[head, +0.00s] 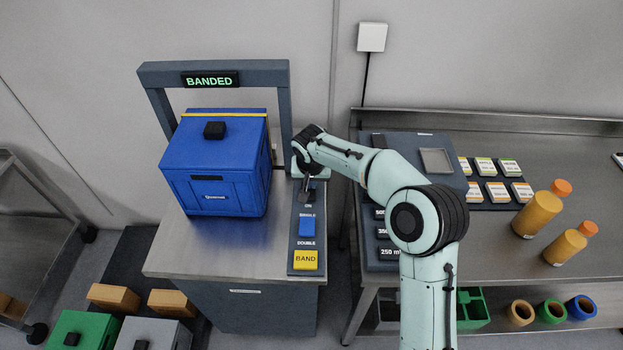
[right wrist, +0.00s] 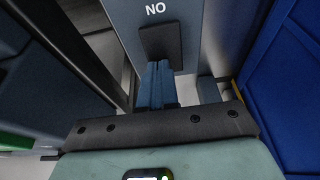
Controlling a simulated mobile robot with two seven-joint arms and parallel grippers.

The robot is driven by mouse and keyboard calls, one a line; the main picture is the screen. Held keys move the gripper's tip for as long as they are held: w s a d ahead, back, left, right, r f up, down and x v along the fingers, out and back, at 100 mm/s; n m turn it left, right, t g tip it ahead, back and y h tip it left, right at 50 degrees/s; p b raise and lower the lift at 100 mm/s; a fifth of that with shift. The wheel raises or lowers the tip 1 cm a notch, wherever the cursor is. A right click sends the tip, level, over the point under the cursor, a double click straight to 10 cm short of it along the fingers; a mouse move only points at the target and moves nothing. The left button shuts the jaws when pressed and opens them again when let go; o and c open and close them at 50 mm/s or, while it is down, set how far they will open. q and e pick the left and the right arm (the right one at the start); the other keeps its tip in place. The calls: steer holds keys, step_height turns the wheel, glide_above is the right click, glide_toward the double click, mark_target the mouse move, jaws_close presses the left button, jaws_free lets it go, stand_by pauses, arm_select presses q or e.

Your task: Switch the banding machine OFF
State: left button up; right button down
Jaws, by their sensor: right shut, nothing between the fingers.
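The banding machine (head: 215,75) is a steel table with a dark arch, and its display reads BANDED. Its control panel (head: 294,262) runs along the right edge of the top. The dark power switch (right wrist: 160,42) shows in the right wrist view beside lettering that reads ON turned round. My right gripper (head: 307,187) is over the far end of the panel, shut and empty. In the right wrist view its closed fingertips (right wrist: 160,66) are at the edge of the switch; I cannot tell if they touch. In the head view the gripper mostly hides the switch. My left gripper is not in view.
A blue crate (head: 214,180) with a yellow band stands under the arch, close left of the panel. A blue SINGLE/DOUBLE switch (head: 307,226) and a yellow BAND button (head: 306,260) are nearer on the panel. A bench (head: 500,237) with bottles stands right.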

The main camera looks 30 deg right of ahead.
steer(key=shift+d+p, duration=0.1)
steer(key=shift+p, duration=0.6)
steer(key=shift+w+f+g, duration=0.15)
steer(key=shift+f+g, duration=0.15)
steer(key=shift+f, duration=0.2)
steer(key=shift+s+b, duration=0.3)
steer(key=shift+s+a+f+b, duration=0.2)
steer(key=shift+a+b, duration=0.05)
steer(key=shift+b, duration=0.05)
steer(key=shift+s+a+r+b, duration=0.2)
steer(key=shift+s+b, duration=0.1)
steer(key=shift+s, duration=0.15)
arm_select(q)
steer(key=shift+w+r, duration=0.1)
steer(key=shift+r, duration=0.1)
